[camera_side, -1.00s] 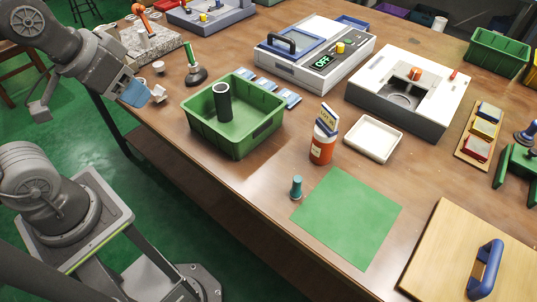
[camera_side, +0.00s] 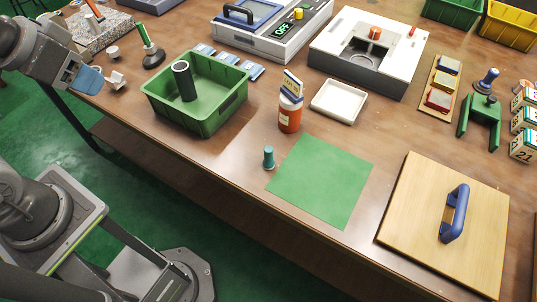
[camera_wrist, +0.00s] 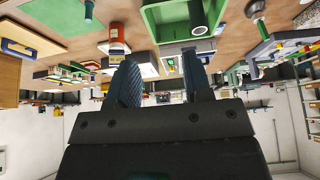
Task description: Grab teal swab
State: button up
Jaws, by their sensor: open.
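The teal swab (camera_side: 268,157) is a small upright peg with a rounded top. It stands on the wooden table at the left corner of a flat green mat (camera_side: 322,180). It also shows at the top of the wrist view (camera_wrist: 88,10), where the picture appears upside down. My gripper (camera_side: 90,81) is at the table's left edge in the side view, well away from the swab, with the green bin between them. In the wrist view my two dark blue fingers (camera_wrist: 160,82) stand apart with nothing between them.
A green bin (camera_side: 215,118) holds a dark tube (camera_side: 184,80). An orange bottle (camera_side: 290,115) stands behind the swab, and a white tray (camera_side: 339,102) lies beyond. Small white cups (camera_side: 117,79) sit near my gripper. A wooden board with a blue handle (camera_side: 455,213) is at right.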

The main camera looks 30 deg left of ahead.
jog(key=shift+o, duration=0.7)
jog(key=n+g+h, duration=0.1)
jog(key=n+g, duration=0.5)
jog(key=n, duration=0.5)
send_over(269, 149)
jog(key=w+a, duration=0.1)
jog(key=a, duration=0.1)
notch_tip(269, 149, down, 13)
jog(key=f, duration=0.2)
jog(key=d+f, duration=0.1)
jog(key=f, duration=0.5)
jog(key=shift+s+d+f, duration=0.15)
jog(key=shift+s+f, duration=0.05)
jog(key=shift+s+d+f, duration=0.1)
jog(key=shift+d+f, duration=0.05)
jog(key=shift+f, duration=0.8)
jog(key=shift+s+d+f, duration=0.1)
jog(key=shift+s+f, duration=0.05)
jog(key=shift+f, duration=0.8)
jog(key=shift+s+d+f, duration=0.1)
jog(key=shift+d+f, duration=0.05)
jog(key=shift+f, duration=0.8)
